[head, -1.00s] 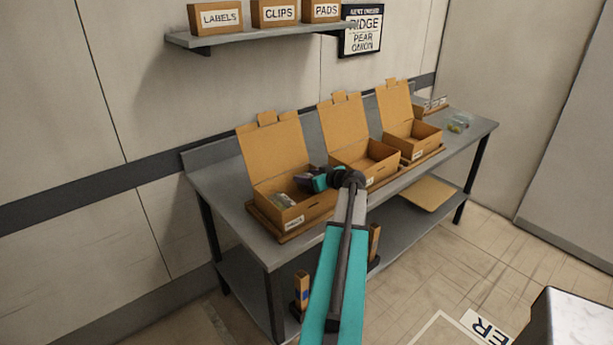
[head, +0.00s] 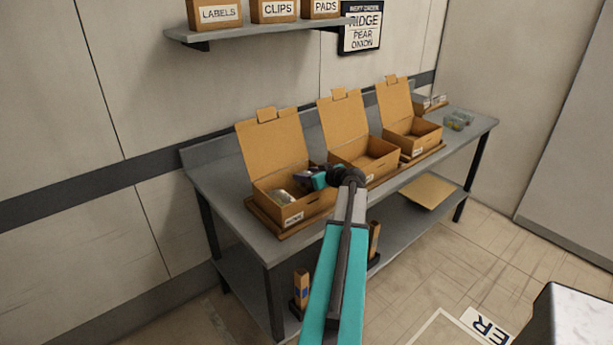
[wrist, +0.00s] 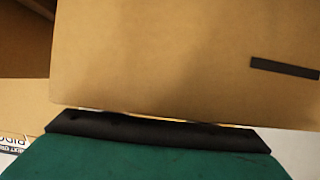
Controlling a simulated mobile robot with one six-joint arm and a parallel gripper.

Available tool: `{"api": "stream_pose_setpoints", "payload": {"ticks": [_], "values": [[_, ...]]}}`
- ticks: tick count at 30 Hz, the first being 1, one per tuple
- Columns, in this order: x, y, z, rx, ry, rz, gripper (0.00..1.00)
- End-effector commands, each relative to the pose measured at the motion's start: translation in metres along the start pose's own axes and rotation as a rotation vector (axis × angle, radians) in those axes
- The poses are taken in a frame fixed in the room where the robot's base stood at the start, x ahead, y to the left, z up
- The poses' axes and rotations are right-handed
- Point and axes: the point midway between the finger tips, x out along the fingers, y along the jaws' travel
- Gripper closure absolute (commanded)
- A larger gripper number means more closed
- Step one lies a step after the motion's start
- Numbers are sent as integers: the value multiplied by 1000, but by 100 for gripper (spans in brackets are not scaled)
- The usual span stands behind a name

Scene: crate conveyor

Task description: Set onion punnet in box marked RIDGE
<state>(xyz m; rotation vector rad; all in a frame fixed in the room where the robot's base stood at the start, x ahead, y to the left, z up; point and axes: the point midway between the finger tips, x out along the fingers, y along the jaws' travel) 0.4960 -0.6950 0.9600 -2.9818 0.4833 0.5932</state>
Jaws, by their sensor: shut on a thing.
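My gripper (head: 312,180) is over the right side of the left open box (head: 310,207), shut on a small dark purplish thing (head: 302,173), which I take to be the onion punnet. Little of it shows past the jaws. A pale, clear punnet-like pack (head: 280,196) lies in that box; its contents are unclear. The box's front label is too blurred to read. In the wrist view, my gripper's dark bar (wrist: 155,130) is before a cardboard lid (wrist: 180,60); the held thing is hidden there.
The middle box (head: 375,167) and right box (head: 425,136) stand open on the bench (head: 222,192). A wall sign (head: 361,30) reads RIDGE, PEAR, ONION. A shelf (head: 250,31) with labelled bins hangs above.

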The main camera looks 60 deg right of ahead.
Motion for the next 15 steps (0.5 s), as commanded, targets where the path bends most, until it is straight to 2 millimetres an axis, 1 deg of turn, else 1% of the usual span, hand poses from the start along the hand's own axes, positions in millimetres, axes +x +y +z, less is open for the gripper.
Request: {"api": "stream_pose_setpoints", "payload": {"ticks": [15], "values": [[2, -1, 5, 0, 0, -1, 76]]}}
